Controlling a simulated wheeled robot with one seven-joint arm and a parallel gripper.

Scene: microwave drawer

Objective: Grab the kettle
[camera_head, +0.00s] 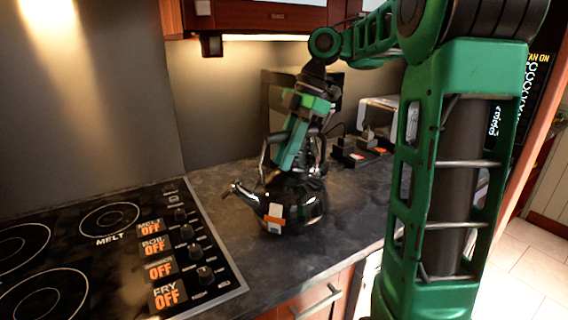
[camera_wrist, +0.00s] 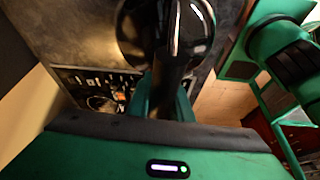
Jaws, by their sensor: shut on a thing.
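A shiny black kettle (camera_head: 292,204) stands on the dark countertop, right of the stove, with its spout to the left and a white and orange label on its front. My gripper (camera_head: 290,162) reaches down from above at the kettle's handle. In the wrist view the kettle (camera_wrist: 135,40) fills the top middle, and its dark handle (camera_wrist: 180,60) runs down between the fingers of my gripper (camera_wrist: 165,100). The gripper is shut on the handle. The kettle looks upright; whether its base touches the counter is hard to tell.
A black stove (camera_head: 105,250) with several rings and knobs lies at the left. Small dark items (camera_head: 358,152) stand behind the kettle to the right. A wooden cabinet (camera_head: 255,18) hangs above. The countertop (camera_head: 235,185) between stove and kettle is clear.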

